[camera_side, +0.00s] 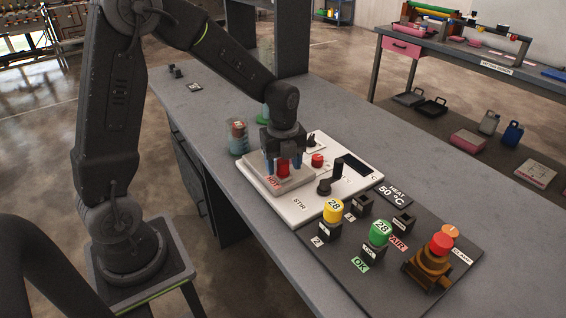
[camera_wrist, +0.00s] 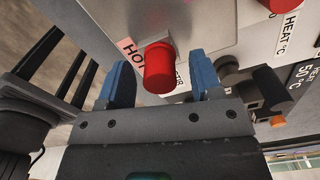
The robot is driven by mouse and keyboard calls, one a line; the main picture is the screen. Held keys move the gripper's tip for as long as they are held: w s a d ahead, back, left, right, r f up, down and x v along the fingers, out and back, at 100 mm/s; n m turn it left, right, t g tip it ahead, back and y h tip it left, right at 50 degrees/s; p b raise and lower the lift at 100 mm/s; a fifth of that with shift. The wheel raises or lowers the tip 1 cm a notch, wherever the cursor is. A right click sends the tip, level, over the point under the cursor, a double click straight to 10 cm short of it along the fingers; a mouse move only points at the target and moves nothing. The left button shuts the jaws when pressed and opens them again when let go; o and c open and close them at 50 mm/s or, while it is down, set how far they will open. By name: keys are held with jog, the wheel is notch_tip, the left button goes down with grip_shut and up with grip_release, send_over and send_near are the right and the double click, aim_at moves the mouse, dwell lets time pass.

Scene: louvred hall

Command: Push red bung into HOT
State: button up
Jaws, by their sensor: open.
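The red bung (camera_side: 284,170) is at the front edge of the white hotplate unit (camera_side: 315,205), by the pink HOT label (camera_side: 273,183). In the wrist view the red bung (camera_wrist: 158,70) stands out from the plate's edge beside the HOT label (camera_wrist: 131,50). My gripper (camera_side: 282,162) is over the hotplate, pointing down. Its blue fingers are apart, one on each side of the bung, with a gap on both sides in the wrist view (camera_wrist: 161,82). How deep the bung sits is hidden.
A beaker (camera_side: 238,138) stands behind left. A dark panel with a yellow cap (camera_side: 333,210), a green cap (camera_side: 379,232) and a red-orange knob (camera_side: 442,241) lies to the right.

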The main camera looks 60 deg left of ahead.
jog(key=shift+r, duration=0.1)
jog(key=shift+r, duration=2.4)
notch_tip(320, 180, up, 13)
jog(key=s+d+f+n+t, duration=0.1)
jog(key=s+d+n+t, duration=0.1)
jog(key=s+n, duration=0.6)
jog(key=s+d+f+n+t, duration=0.1)
jog(key=s+d+n+t, duration=0.2)
jog(key=s+d+n, duration=0.2)
jog(key=s+n, duration=0.3)
jog(key=n, duration=0.4)
jog(key=shift+s+d+f, duration=0.2)
jog(key=shift+s+d, duration=0.1)
